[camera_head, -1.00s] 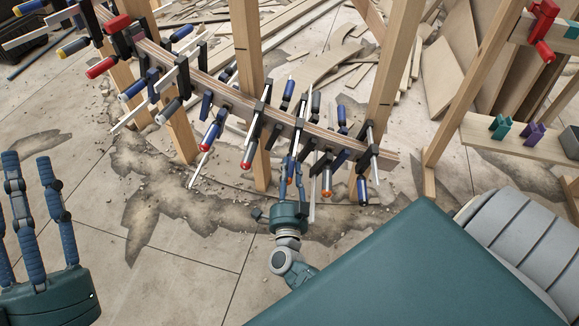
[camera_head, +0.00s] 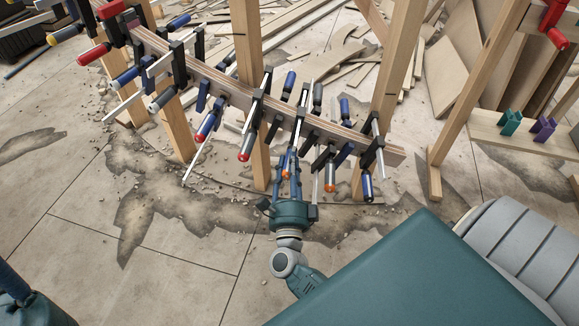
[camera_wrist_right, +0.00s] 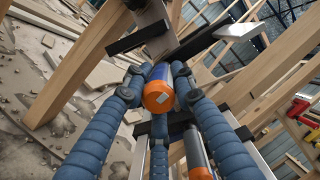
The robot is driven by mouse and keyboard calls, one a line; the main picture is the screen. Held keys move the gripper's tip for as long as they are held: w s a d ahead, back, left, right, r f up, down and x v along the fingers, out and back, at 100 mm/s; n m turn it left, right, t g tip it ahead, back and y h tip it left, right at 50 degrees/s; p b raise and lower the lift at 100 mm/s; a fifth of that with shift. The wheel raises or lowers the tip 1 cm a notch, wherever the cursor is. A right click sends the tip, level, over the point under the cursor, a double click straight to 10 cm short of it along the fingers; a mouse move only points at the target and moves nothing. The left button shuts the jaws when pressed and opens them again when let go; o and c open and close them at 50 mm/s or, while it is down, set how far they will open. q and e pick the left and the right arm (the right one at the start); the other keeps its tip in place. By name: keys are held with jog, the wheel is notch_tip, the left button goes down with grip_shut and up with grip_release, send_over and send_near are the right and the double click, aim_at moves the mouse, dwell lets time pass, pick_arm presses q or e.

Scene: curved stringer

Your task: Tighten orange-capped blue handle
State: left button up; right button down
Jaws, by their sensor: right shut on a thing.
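The blue handle with the orange cap shows in the right wrist view (camera_wrist_right: 158,95), its cap facing the camera. My right gripper (camera_wrist_right: 158,85) has its blue fingers around the handle, shut on it. In the head view the right gripper (camera_head: 289,178) reaches up from below to this handle (camera_head: 287,160) under the curved wooden stringer (camera_head: 222,86); the fingers partly hide it. My left gripper (camera_head: 28,308) is mostly cut off at the lower left corner, and its fingertips are out of view.
Several other clamps line the stringer. A grey handle with an orange end (camera_head: 330,173) hangs close to the right of my right gripper, and a red-ended one (camera_head: 247,146) to its left. Wooden posts (camera_head: 245,45) stand around the stringer. Rubble covers the floor.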

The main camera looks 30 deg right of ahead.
jog(key=shift+d+r+m, duration=0.2)
jog(key=shift+m, duration=0.1)
jog(key=c, duration=1.5)
grip_release()
jog(key=shift+s, duration=0.15)
jog(key=shift+a+f, duration=0.1)
jog(key=shift+s+a+f, duration=0.15)
jog(key=shift+s+a, duration=0.05)
jog(key=shift+s, duration=0.1)
jog(key=v, duration=1.1)
jog(key=shift+s, duration=0.1)
jog(key=shift+a+v, duration=0.25)
jog(key=shift+v, duration=1.4)
